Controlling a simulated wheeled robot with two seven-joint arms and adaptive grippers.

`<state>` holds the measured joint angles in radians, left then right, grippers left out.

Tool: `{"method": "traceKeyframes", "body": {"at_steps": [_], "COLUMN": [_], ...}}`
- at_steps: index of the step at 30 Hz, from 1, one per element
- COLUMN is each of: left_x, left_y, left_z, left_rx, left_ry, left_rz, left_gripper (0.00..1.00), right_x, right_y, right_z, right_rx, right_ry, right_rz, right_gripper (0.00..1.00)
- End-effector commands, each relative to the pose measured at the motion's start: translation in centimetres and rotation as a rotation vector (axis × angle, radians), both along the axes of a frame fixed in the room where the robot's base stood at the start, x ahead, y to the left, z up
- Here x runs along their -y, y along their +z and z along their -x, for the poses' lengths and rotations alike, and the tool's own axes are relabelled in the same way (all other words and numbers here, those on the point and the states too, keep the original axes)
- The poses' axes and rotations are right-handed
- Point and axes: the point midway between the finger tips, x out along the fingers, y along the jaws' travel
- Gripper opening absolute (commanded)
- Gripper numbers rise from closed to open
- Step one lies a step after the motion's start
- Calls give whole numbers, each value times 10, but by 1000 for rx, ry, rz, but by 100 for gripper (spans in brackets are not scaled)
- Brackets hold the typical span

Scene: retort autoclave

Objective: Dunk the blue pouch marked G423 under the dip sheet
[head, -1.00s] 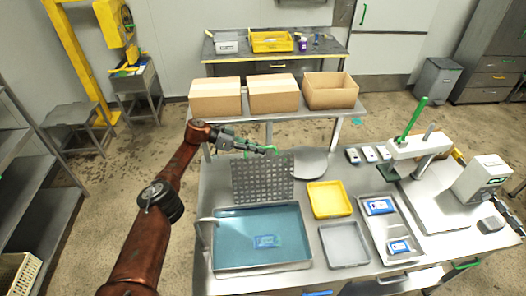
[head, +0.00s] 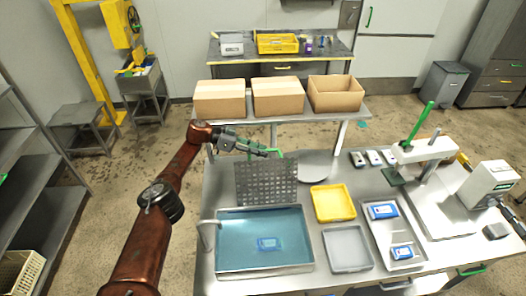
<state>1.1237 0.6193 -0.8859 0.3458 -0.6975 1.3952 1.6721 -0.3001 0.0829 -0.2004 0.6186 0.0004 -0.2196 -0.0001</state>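A blue pouch (head: 269,243) lies in the blue-filled dip tank (head: 225,268); its marking is too small to read. The perforated grey dip sheet (head: 266,184) stands raised and leaning at the tank's back edge, clear of the pouch. My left gripper (head: 276,153) is just behind and above the sheet's top edge, with a green tip showing. I cannot tell whether its fingers are open or touch the sheet. A dark part of what looks like my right gripper (head: 517,202) shows at the right edge, beyond the scale; its fingers are unclear.
Right of the tank are a yellow tray (head: 332,218), an empty grey tray (head: 347,268) and a metal tray (head: 380,235) with two blue pouches. A press with a green handle (head: 423,118) and a white scale (head: 488,183) stand further right. Cardboard boxes (head: 279,98) stand behind.

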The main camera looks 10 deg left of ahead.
Motion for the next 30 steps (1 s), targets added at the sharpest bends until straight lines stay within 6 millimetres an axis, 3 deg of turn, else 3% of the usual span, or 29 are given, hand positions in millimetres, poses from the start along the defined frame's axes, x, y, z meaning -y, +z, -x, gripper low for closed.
{"method": "traceKeyframes", "body": {"at_steps": [6, 13, 19, 30], "left_x": [-45, -82, -96, -98], "left_y": [17, 33, 40, 41], "left_z": [8, 17, 21, 21], "left_rx": [1, 0, -1, 0], "left_ry": [9, 8, 5, 5], "left_rz": [-4, -3, -2, -2], "left_gripper": [27, 27, 27, 27], "right_x": [-2, -2, -3, -3], "right_y": [0, 0, 0, 0], "right_z": [-1, -1, -1, -1], "right_rx": [1, 2, 2, 2], "right_ry": [-1, -1, -1, -1], "right_rz": [-2, -2, -2, -2], "right_gripper": [60, 60, 60, 60]}}
